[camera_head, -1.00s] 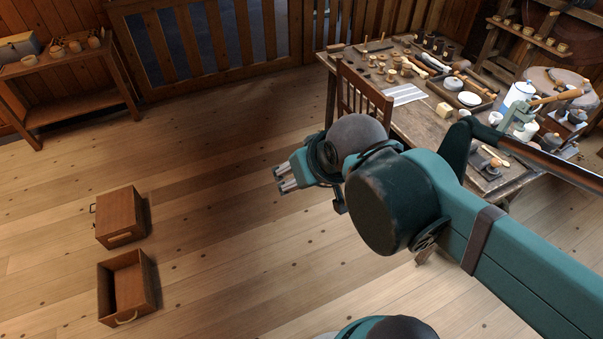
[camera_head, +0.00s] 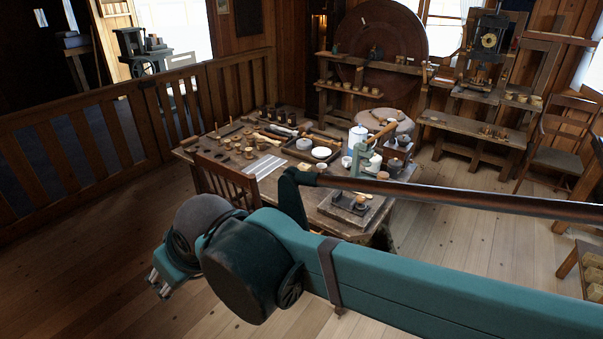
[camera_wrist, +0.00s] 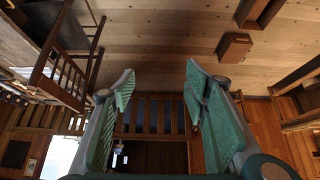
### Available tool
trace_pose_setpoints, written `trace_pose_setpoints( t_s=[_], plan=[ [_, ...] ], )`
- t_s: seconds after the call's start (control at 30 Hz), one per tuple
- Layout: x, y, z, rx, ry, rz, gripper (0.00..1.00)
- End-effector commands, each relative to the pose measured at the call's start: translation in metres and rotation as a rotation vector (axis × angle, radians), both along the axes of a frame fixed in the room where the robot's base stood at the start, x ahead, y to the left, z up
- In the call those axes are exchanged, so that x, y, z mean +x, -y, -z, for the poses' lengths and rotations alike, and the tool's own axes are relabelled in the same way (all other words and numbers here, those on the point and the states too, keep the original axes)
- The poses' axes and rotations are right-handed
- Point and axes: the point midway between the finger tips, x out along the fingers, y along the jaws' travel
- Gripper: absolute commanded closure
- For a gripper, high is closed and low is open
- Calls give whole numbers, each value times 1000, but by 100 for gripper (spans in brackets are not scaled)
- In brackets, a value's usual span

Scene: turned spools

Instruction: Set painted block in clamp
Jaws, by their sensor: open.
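My gripper (camera_head: 160,284) hangs over the floor in front of the table, at the lower left of the head view. In the wrist view its two green ridged fingers (camera_wrist: 160,95) are wide apart with nothing between them. The worktable (camera_head: 325,212) stands beyond my arm and bears many small turned wooden pieces. A pale green device with a wooden handle (camera_head: 364,158) stands at its right end; I cannot tell whether it is the clamp. I cannot make out the painted block among the small pieces. My arm hides part of the table's near side.
A chair (camera_head: 222,178) stands against the table's near left side. A white pot (camera_head: 356,140) and a tray with a white dish (camera_head: 321,153) are on the table. A wooden railing (camera_head: 95,140) runs behind. A wooden box (camera_wrist: 234,47) lies on the floor.

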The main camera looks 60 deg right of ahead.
Motion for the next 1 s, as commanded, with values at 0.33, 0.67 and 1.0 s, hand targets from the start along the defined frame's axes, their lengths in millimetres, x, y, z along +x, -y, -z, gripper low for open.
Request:
trace_pose_setpoints(
  t_s=[0.33,0.67,1.0],
  plan=[
    [57,32,-43,-27,-39,13,55],
    [116,71,-76,-49,-80,22,55],
    [177,121,-100,-69,-123,30,55]
  ],
)
